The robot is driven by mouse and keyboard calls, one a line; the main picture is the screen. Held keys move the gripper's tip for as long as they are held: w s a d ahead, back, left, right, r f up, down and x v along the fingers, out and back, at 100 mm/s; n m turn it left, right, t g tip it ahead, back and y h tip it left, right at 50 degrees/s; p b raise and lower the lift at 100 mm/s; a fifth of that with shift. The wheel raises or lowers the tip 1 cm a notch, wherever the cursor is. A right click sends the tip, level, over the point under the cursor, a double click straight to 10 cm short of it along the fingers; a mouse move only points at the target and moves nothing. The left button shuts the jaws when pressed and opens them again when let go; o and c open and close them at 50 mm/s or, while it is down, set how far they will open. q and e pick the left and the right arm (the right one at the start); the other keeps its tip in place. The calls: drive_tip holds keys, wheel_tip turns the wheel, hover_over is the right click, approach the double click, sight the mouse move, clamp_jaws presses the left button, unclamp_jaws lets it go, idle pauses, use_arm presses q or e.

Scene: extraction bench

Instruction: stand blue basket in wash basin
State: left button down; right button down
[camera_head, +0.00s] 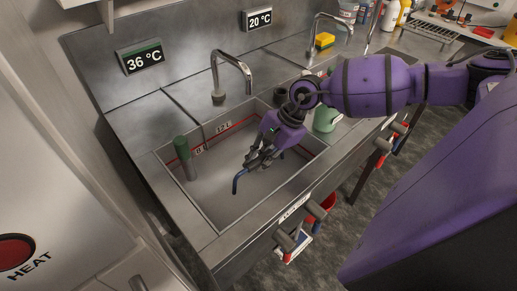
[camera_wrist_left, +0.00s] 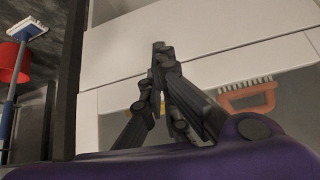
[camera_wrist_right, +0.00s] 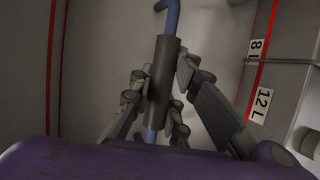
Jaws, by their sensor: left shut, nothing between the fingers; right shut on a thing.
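My right gripper (camera_head: 258,160) is over the steel wash basin (camera_head: 225,206). It is shut on a dark grey sleeve (camera_wrist_right: 163,75) around a bent blue rod (camera_head: 237,184). The rod sticks out on both sides of the fingers and also shows in the right wrist view (camera_wrist_right: 173,18). It looks like a carrying handle; I cannot make out a blue basket body in any view. My left gripper (camera_wrist_left: 159,46) is shut and empty in front of pale panels, outside the head view.
A green-topped standpipe (camera_head: 182,150) stands in the basin's left corner. A tap (camera_head: 232,60) rises behind the basin. A green jug (camera_head: 324,120) is on the bench to the right. The basin's left floor looks clear.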

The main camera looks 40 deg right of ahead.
use_arm(q)
drive_tip(key=shift+s+f, duration=0.1)
drive_tip(key=shift+f, duration=0.1)
use_arm(e)
drive_tip(key=shift+f, duration=0.35)
use_arm(q)
drive_tip(key=shift+r, duration=0.1)
use_arm(e)
drive_tip(key=c, duration=1.6)
unclamp_jaws()
drive_tip(key=shift+o, duration=0.4)
wheel_tip(320, 180, up, 11)
drive_tip(key=p, duration=0.4)
drive_tip(key=shift+r, duration=0.1)
use_arm(q)
drive_tip(key=w+r+t+p, duration=0.1)
drive_tip(key=w+r, duration=0.5)
drive_tip(key=r, duration=0.3)
drive_tip(key=shift+t+p, duration=0.3)
drive_tip(key=shift+p, duration=0.1)
use_arm(e)
wheel_tip(320, 180, up, 5)
drive_tip(key=shift+f, duration=0.1)
use_arm(q)
drive_tip(key=shift+r, duration=0.1)
